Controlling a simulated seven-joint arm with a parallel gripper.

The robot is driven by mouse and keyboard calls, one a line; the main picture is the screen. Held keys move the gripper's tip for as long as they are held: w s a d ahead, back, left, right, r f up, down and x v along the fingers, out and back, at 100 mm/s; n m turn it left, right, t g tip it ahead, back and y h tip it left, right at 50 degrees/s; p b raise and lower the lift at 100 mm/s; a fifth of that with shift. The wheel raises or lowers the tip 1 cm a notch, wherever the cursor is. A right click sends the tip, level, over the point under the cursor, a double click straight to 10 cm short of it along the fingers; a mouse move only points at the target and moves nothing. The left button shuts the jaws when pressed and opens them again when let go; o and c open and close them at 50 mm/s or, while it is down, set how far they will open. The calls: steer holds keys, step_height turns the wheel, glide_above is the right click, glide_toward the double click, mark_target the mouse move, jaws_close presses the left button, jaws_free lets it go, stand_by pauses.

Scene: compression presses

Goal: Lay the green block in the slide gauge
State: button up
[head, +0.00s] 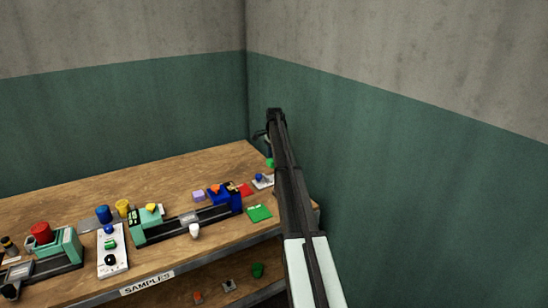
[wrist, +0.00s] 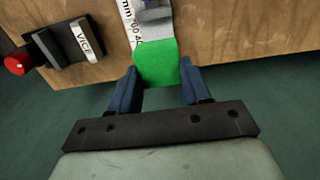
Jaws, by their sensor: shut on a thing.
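My gripper (wrist: 158,90) is shut on the green block (wrist: 158,64), with one dark blue finger on each side of it. In the head view the green block (head: 270,162) shows as a small patch beside my arm at the table's far right, and the fingers are mostly hidden. The slide gauge (wrist: 136,33) is a white strip with mm markings and a grey metal jaw, just beyond the block in the wrist view. The block overlaps the strip's near end in the picture. I cannot tell whether they touch.
A black vice (wrist: 66,48) with a red knob stands left of the gauge. The wooden table (head: 130,188) ends close to my gripper, by the teal wall (head: 420,170). Left of my arm are a green card (head: 259,213), a blue device (head: 228,199) and several presses.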

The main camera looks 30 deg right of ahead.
steer(key=shift+f, duration=2.6)
steer(key=shift+f, duration=0.75)
steer(key=o, duration=1.1)
step_height(320, 180, up, 14)
steer(key=shift+f, duration=0.1)
